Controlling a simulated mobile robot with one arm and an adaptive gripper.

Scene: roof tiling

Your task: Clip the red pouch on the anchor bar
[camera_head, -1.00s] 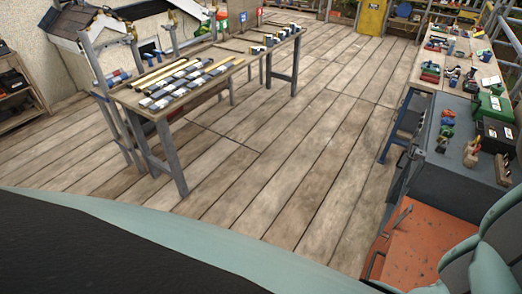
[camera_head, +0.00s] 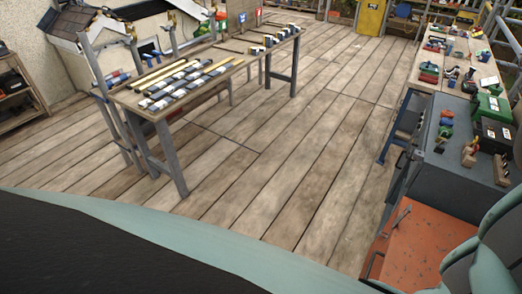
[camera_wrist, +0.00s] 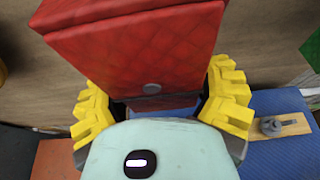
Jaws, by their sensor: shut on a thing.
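The red pouch (camera_wrist: 140,50) fills the upper middle of the wrist view. It has a quilted red face, a small grey round stud and a dark grey lower part. My gripper (camera_wrist: 160,103) is shut on the pouch, with a yellow finger on each side of its lower part. The contact faces are partly hidden by the pouch and my pale green wrist cover. The gripper and the pouch do not show in the head view. I cannot make out the anchor bar for certain in either view.
In the wrist view, a blue surface (camera_wrist: 275,160) carries a wooden piece with a metal knob (camera_wrist: 272,126). In the head view, a cluttered bench (camera_head: 455,185) stands right, a tile table (camera_head: 215,82) left. Open plank floor (camera_head: 290,150) lies between them.

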